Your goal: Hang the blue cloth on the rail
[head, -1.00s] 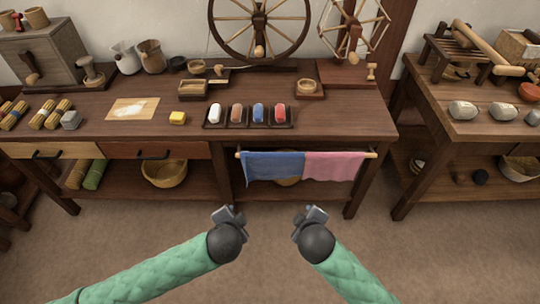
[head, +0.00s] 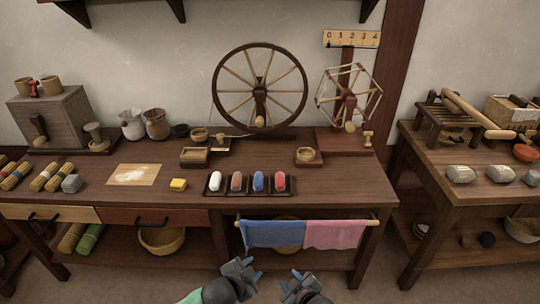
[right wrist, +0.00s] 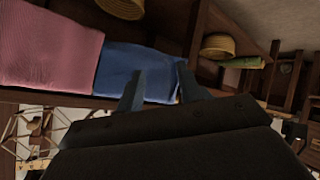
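The blue cloth (head: 275,234) hangs draped over the wooden rail (head: 374,223) at the front of the table, on the rail's left part. It also shows in the right wrist view (right wrist: 118,68). A pink cloth (head: 336,234) hangs beside it on the right, their edges meeting. My left gripper (head: 245,264) is open and empty, below and in front of the blue cloth. My right gripper (head: 298,278) is open and empty in front of the rail, below where the two cloths meet. In the right wrist view its fingers (right wrist: 160,85) are apart, with the blue cloth beyond them.
The table (head: 330,190) carries a spinning wheel (head: 260,92), a tray with several coloured pieces (head: 247,193) and a yellow block (head: 178,185). A basket (head: 162,240) stands on the shelf below. A second table (head: 450,190) is on the right. Floor in front is clear.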

